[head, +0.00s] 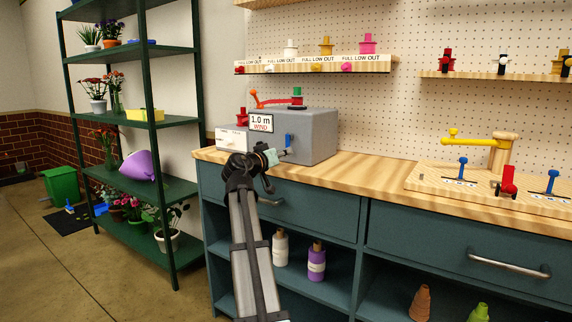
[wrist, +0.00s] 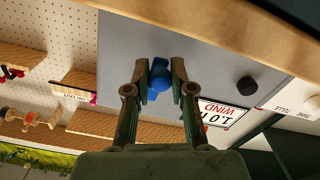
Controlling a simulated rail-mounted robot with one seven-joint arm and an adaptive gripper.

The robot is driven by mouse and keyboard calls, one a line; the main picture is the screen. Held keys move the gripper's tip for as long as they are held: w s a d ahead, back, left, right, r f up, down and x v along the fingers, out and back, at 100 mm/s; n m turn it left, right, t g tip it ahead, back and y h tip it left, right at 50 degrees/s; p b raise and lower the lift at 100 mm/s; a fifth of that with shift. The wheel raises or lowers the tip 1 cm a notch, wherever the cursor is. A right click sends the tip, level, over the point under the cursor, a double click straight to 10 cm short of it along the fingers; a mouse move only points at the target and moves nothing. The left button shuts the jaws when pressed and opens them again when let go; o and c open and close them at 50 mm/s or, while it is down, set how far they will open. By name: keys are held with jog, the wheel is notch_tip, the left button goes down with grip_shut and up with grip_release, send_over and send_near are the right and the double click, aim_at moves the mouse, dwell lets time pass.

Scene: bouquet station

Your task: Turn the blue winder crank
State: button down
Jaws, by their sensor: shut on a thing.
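The grey winder box (head: 318,137) stands on the wooden counter with a sign reading 1.0 m WIND (head: 260,123). The blue winder crank (head: 289,141) shows as a small blue piece on the box's front face. In the wrist view the blue crank (wrist: 158,80) is a rounded blue piece between my fingertips, against the grey face. My gripper (wrist: 159,76) is shut on it. In the head view my gripper (head: 272,156) reaches up from below to the box front and hides part of the crank.
An orange crank (head: 268,101) sits on top of the box. A yellow crank (head: 470,140) and blue levers stand on a wooden board at right. A black knob (wrist: 247,86) is beside my fingers. The middle counter is clear.

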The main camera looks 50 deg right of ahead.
jog(key=w+m+b, duration=0.1)
jog(key=m+b, duration=0.1)
jog(key=shift+w+m, duration=0.2)
jog(key=shift+m, duration=0.1)
jog(key=shift+w+r+m+b, duration=0.15)
jog(key=shift+w+m+b, duration=0.1)
jog(key=shift+m+b, duration=0.35)
jog(key=shift+w+r+m+b, duration=0.1)
jog(key=shift+w+m+b, duration=0.1)
jog(key=shift+m+b, duration=0.4)
jog(key=c, duration=1)
grip_release()
jog(key=shift+a, duration=0.1)
jog(key=a, duration=1.2)
jog(key=shift+s, duration=0.3)
